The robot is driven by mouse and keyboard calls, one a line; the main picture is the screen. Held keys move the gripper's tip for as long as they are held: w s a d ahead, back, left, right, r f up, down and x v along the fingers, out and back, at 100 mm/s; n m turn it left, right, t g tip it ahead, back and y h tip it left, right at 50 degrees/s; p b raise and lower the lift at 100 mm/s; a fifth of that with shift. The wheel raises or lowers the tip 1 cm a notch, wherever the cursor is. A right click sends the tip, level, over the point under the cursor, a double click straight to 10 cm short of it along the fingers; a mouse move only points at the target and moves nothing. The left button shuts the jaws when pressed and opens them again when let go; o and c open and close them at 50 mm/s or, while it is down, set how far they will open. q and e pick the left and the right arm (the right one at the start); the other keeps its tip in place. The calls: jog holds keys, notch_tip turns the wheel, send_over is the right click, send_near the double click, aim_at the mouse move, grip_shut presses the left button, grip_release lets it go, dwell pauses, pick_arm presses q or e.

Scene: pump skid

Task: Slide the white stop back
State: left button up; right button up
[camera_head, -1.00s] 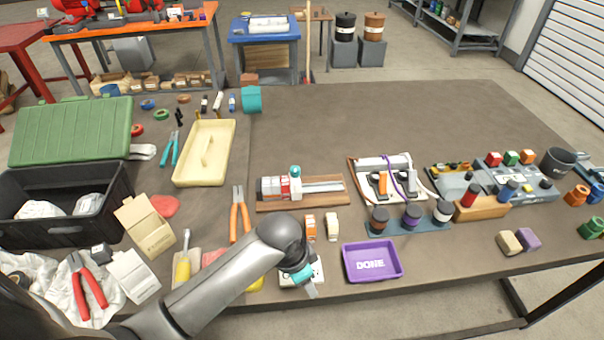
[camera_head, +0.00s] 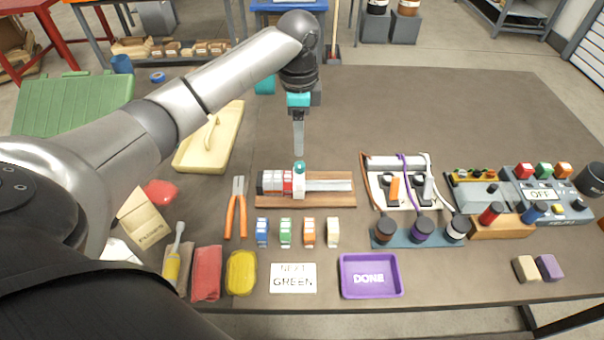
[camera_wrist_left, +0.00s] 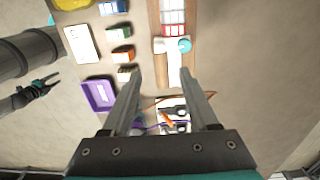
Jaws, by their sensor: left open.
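The white stop (camera_head: 299,184) with a teal knob sits on a metal rail (camera_head: 328,186) on a wooden board (camera_head: 306,203). It stands against the right side of the red and white blocks (camera_head: 274,182); the rail to its right is bare. My left gripper (camera_head: 298,150) is above and just behind the stop in the head view, apart from it. In the left wrist view its open, empty fingers (camera_wrist_left: 160,74) point toward the stop (camera_wrist_left: 167,46) and rail. What seems to be my right gripper (camera_wrist_left: 40,88) shows small at the left of that view; its jaws are unclear.
Orange pliers (camera_head: 236,208) lie left of the board. Several small coloured blocks (camera_head: 285,232) stand in front, with a NEXT GREEN card (camera_head: 293,278) and a purple DONE tray (camera_head: 370,276). A white cable panel (camera_head: 398,182) is close on the right. The table behind the board is clear.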

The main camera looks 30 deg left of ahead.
aim_at(299, 180)
pick_arm(q)
notch_tip(299, 180, down, 14)
jog(key=shift+f+b, duration=0.1)
jog(key=shift+b, duration=1)
jog(key=shift+c, duration=0.3)
grip_shut()
dwell(0.3)
